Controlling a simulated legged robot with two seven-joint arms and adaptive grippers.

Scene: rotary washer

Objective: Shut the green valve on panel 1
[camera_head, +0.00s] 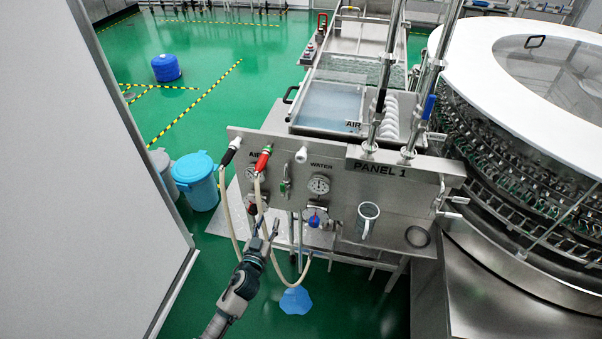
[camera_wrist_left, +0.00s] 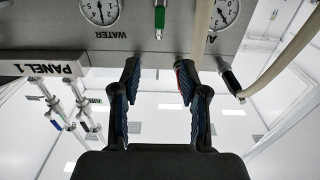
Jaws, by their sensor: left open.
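The steel panel 1 (camera_head: 340,190) stands in the middle of the head view, with its label at the upper right. The green valve (camera_head: 285,187) is a small green handle between the two gauges. In the left wrist view, which is upside down, the green valve handle (camera_wrist_left: 160,18) shows at the top centre. My left gripper (camera_head: 267,231) is open and empty, in front of the panel and below the valve. In the left wrist view its open fingers (camera_wrist_left: 158,75) point toward the panel, with the valve between and beyond them, apart from it. My right gripper does not show.
Hoses (camera_head: 257,200) with red and black fittings hang left of the valve, close to my left gripper. A water gauge (camera_head: 319,185) and blue knob (camera_head: 314,220) lie to the right.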

